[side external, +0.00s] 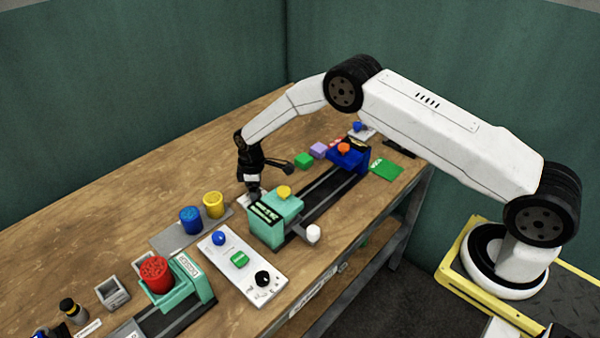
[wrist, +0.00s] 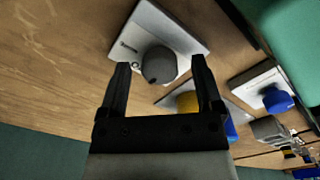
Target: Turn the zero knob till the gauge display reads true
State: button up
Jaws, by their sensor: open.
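A round grey knob (wrist: 159,66) stands on a white plate (wrist: 150,22) in the wrist view; I take it as the zero knob. A dark pointer mark shows near its lower edge. My gripper (wrist: 160,72) is open, with one finger to each side of the knob and a gap on both sides. In the side view my gripper (side external: 253,190) points down behind the teal press (side external: 283,223), mostly hiding the knob there. The gauge display (side external: 265,211) on the teal press has green characters, too small to read.
Yellow (side external: 213,205) and blue (side external: 190,220) cylinders stand on a grey mat left of my gripper. A white panel (side external: 225,255) with blue, green and black controls lies in front. A blue press part (side external: 348,160) is to the right. Bare table lies behind.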

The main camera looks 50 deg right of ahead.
jog(key=shift+c, duration=0.3)
grip_shut()
jog(key=shift+m, duration=1.5)
jog(key=shift+o, duration=0.3)
grip_release()
